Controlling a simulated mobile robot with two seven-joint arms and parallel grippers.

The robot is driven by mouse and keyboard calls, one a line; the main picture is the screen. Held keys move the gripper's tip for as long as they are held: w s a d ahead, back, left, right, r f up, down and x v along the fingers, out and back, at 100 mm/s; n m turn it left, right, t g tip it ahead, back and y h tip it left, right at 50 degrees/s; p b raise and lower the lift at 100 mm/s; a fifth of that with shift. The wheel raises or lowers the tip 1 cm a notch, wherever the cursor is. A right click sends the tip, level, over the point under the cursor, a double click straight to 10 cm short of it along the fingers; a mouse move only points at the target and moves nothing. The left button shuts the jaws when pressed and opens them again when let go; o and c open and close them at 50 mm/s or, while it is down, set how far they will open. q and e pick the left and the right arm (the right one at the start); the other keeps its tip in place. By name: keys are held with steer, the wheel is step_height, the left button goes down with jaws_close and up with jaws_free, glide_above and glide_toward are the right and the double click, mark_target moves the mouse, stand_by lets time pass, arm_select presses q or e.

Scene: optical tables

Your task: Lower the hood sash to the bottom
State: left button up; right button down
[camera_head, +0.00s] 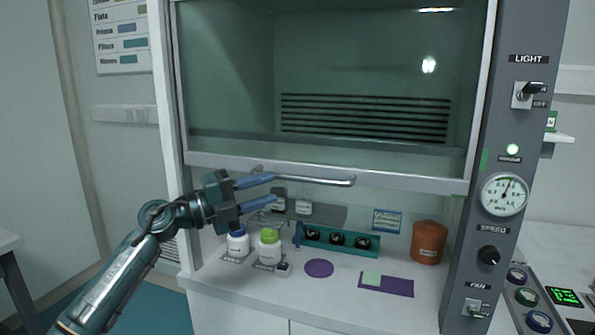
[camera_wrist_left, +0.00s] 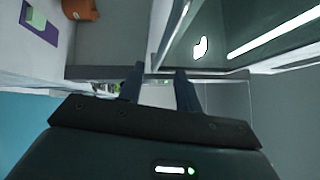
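The hood sash (camera_head: 330,100) is a glass pane with a pale bottom rail (camera_head: 420,182). It is partly raised, with an open gap between the rail and the worktop. A horizontal metal bar handle (camera_head: 320,181) is fixed to the rail. My left gripper (camera_head: 275,189) is at the handle's left end, its two blue fingers spread apart. The upper finger overlaps the bar in the head view; I cannot tell whether it touches. In the left wrist view my left gripper (camera_wrist_left: 160,82) also shows its fingers apart, with nothing clearly held. My right gripper is out of view.
Under the sash are white bottles (camera_head: 269,248), a teal rack (camera_head: 345,243), an orange jar (camera_head: 428,243) and a purple mat (camera_head: 398,287). The right post (camera_head: 510,140) carries a gauge (camera_head: 503,194) and switches. The worktop's front is mostly clear.

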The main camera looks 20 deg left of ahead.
mark_target(296, 180)
arm_select(q)
steer(key=p+x, duration=0.1)
steer(key=x, duration=0.7)
steer(key=shift+w+d+p, duration=0.1)
steer(key=shift+d+p, duration=0.1)
steer(key=shift+p, duration=0.1)
jaws_close()
